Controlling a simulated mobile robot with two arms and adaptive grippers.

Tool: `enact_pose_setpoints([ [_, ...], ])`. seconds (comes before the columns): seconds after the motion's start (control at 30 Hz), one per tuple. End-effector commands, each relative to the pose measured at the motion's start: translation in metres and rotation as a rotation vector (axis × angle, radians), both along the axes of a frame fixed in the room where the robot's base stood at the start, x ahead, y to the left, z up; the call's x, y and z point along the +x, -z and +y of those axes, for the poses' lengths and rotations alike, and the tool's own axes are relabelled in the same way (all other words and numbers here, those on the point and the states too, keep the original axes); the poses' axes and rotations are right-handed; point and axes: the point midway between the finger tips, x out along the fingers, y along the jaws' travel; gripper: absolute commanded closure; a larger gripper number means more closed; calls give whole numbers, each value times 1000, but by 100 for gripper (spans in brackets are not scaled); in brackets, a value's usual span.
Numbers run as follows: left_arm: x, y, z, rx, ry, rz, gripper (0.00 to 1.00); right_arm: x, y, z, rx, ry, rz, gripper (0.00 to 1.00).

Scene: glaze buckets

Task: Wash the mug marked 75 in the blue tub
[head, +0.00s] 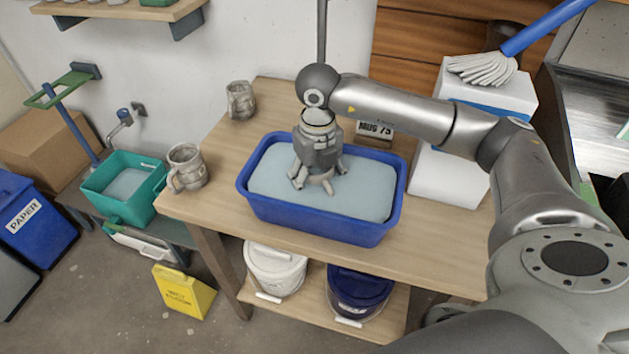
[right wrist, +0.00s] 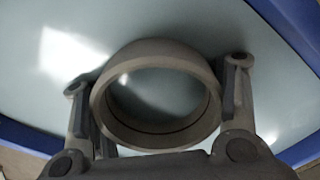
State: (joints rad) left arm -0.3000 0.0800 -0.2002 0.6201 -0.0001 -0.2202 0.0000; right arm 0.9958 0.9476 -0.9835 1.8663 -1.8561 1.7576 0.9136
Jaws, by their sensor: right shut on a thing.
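The blue tub (head: 315,222) stands on the wooden table, filled with pale bluish water (head: 270,180). My right gripper (head: 318,180) points down over the middle of the tub and is shut on a grey-brown mug. In the right wrist view the mug's round rim (right wrist: 155,48) sits between the two fingers of the gripper (right wrist: 160,100). In the head view the gripper mostly hides the mug; I cannot tell whether it touches the water. No number on it shows. A sign reading MUG 75 (head: 375,128) stands behind the tub. My left gripper is not in view.
Two similar mugs stand on the table (head: 215,150): one at the back left (head: 240,100), one at the left edge (head: 187,167). A white block (head: 448,175) and a mop head (head: 482,68) are at the right. Lidded buckets (head: 275,268) sit on the lower shelf.

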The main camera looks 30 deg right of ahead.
Motion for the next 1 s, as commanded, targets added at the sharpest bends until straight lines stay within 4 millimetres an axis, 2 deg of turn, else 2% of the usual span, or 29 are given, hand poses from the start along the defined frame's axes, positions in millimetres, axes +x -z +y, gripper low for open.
enact_pose_setpoints([
  [0.2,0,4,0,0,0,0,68,0,0,-13,1,2,0,69],
  [0.47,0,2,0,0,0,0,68,0,-3,-15,1,-1,-1,69],
  [1.0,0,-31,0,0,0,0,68,0,-55,-14,1,-1,-2,69],
])
